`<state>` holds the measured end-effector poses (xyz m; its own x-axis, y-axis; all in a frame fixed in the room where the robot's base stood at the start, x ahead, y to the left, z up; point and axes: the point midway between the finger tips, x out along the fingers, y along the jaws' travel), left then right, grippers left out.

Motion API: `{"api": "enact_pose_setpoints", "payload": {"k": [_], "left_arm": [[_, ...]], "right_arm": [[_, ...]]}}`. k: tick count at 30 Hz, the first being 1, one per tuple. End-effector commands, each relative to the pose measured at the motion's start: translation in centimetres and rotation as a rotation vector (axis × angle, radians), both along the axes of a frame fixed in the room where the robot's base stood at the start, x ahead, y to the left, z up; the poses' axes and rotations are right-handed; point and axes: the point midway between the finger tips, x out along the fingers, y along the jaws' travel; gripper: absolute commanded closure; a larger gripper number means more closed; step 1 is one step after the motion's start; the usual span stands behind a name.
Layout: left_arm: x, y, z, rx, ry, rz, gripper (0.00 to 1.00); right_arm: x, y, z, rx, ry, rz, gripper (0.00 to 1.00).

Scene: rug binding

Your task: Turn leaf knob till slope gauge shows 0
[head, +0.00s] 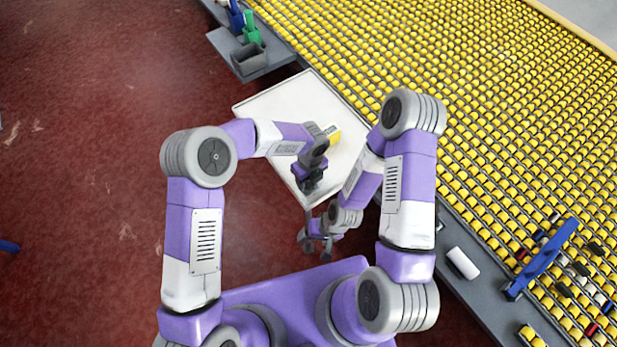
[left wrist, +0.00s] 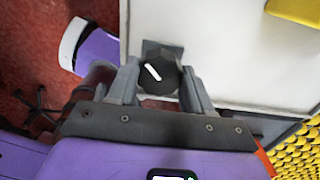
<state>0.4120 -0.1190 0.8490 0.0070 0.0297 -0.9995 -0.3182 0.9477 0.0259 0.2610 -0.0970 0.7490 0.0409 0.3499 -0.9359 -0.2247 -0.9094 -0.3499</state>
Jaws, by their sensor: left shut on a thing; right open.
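The white leaf (head: 270,108) lies beside the roller bed. A dark faceted knob (left wrist: 158,82) with a white mark sits at the leaf's edge in the left wrist view. The mark slants from upper left to lower right. My left gripper (head: 308,186) is at the leaf's near corner; in the left wrist view its fingers (left wrist: 159,88) are shut on the knob, one on each side. A yellow block (head: 334,137), possibly the slope gauge, is on the leaf; it also shows in the left wrist view (left wrist: 296,9). I see no reading. My right gripper (head: 316,246) is open and empty, below the left one.
The bed of yellow rollers (head: 470,110) fills the right. A blue bar-shaped tool (head: 545,257) lies on it, and a white cylinder (head: 462,263) is on its grey edge. A grey bin (head: 249,60) stands at the top beside green and blue items. Red floor is open at left.

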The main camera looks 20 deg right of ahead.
Motion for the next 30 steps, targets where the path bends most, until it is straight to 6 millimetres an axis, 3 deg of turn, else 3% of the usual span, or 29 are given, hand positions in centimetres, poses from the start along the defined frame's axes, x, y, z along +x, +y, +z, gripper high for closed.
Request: {"api": "enact_pose_setpoints", "payload": {"k": [16,17,21,30], "left_arm": [[0.34,-0.42,0.54,-0.012,-0.012,-0.025,0.81],[0.34,-0.42,0.54,-0.012,-0.012,-0.025,0.47],[0.27,-0.31,0.41,-0.009,-0.009,-0.025,0.26],[0.11,-0.14,0.29,-0.004,-0.004,-0.024,0.25]], "right_arm": [[0.00,0.00,0.11,0.000,0.000,0.000,0.22],[0.00,0.00,0.11,0.000,0.000,0.000,0.22],[0.00,0.00,0.09,0.000,0.000,0.000,0.22],[0.01,0.00,0.10,0.000,0.000,0.000,0.22]]}}
